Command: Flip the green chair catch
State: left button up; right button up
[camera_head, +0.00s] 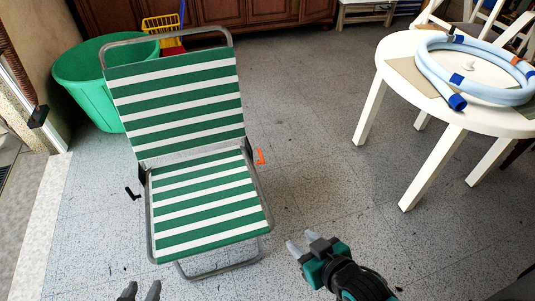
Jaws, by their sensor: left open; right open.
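A green and white striped folding chair (205,195) with a grey metal frame stands upright left of the middle, facing me. A small black catch (132,193) sticks out at its left side, near the joint of back and seat. A small orange-red piece (261,157) sits beside the joint on its right side. My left gripper (139,291) shows only its two fingertips at the bottom edge, apart and empty, in front of the chair. My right gripper (302,243) is open and empty, right of the seat's front corner. Neither gripper touches the chair.
A white round table (392,70) with a coiled pale blue hose (430,68) stands at the right. A green tub (88,90) is behind the chair at the left, near a yellow basket (160,24). The speckled floor between chair and table is clear.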

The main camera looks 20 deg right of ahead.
aim_at(261, 156)
jog(key=l+u, duration=0.15)
jog(key=l, duration=0.75)
jog(key=l+u, duration=0.3)
jog(key=l, duration=0.65)
jog(key=i+l+u, duration=0.1)
jog(key=l, duration=0.2)
jog(key=i+l+u, duration=0.1)
jog(key=l, duration=0.15)
jog(key=i+l+u, duration=0.1)
jog(key=l, duration=0.2)
jog(key=i+l+u, duration=0.1)
jog(key=i+l, duration=0.15)
jog(key=l, duration=0.15)
jog(key=i+l+u, duration=0.1)
jog(key=i+l, duration=0.15)
jog(key=l, duration=0.1)
